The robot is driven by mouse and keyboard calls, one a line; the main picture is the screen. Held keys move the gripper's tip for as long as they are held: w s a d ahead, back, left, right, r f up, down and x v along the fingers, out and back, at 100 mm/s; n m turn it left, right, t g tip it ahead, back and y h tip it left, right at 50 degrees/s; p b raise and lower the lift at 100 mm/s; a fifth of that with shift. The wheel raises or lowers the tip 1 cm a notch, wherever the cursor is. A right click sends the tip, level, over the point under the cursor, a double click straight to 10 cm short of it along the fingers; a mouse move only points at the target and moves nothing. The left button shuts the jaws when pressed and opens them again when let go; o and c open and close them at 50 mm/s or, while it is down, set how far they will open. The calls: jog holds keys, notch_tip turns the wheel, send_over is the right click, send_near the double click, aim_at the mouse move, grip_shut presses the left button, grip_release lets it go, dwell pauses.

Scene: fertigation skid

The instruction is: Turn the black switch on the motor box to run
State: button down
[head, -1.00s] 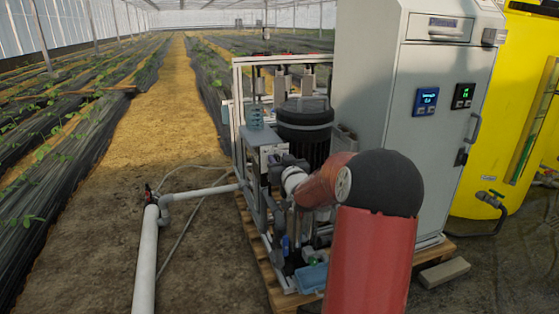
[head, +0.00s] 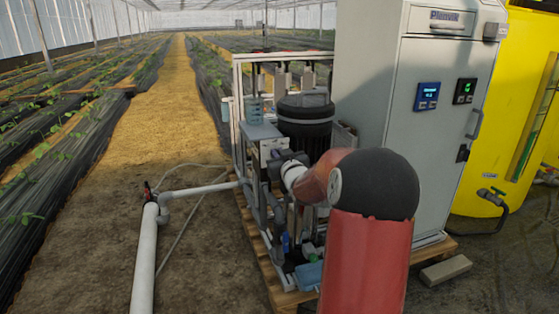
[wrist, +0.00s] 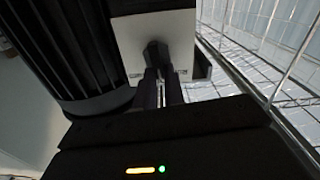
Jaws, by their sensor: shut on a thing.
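The motor box shows in the wrist view as a pale plate (wrist: 182,42) under a dark top, beside the ribbed black motor. The black switch (wrist: 154,52) sits on this plate, partly hidden by my fingers. My gripper (wrist: 160,82) is shut on the switch, one finger at each side. The exact angle of the switch and any run marking cannot be read. In the head view, my gripper (head: 272,160) is at the pale face of the box, and my arm hides part of that area.
The black motor (head: 305,125) stands in a metal frame on a wooden pallet (head: 262,250). A tall grey cabinet (head: 428,140) with small displays stands at the right, before a yellow tank (head: 510,120). White pipe (head: 145,260) runs along the ground at left.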

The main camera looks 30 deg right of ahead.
jog(key=n+b, duration=0.2)
jog(key=b, duration=0.1)
jog(key=n+b, duration=0.2)
jog(key=b, duration=0.1)
jog(key=a+n+b, duration=0.1)
jog(key=n+b, duration=0.2)
jog(key=shift+w+f, duration=0.1)
jog(key=shift+f, duration=0.25)
jog(key=shift+n, duration=0.4)
jog(key=c, duration=1.5)
grip_release()
jog(key=shift+r, duration=0.1)
jog(key=v, duration=0.7)
jog(key=shift+s, duration=0.4)
